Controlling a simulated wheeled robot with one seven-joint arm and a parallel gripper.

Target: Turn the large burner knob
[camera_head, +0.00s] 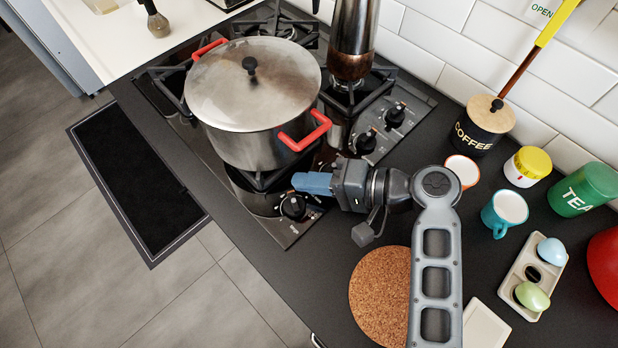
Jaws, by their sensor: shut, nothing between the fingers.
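The gas hob (292,236) has a row of black knobs along its right side. The front knob (293,206) sits nearest the front edge, a middle knob (365,142) is farther back, and a back knob (395,115) is behind that. I cannot tell from the picture which one belongs to the large burner. My gripper (298,183) has blue fingers, shut and empty, pointing left. In the picture they lie just above the front knob, near the pot's side; I cannot tell whether they touch the knob. My wrist stands over the hob's right edge and may hide part of the panel.
A large steel pot (240,105) with red handles stands on the hob, one handle (306,132) close to my gripper. A tall metal vessel (352,40) stands behind. Right on the counter are a cork mat (378,290), a blue mug (505,208), a coffee jar (484,123) and an egg tray (520,262).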

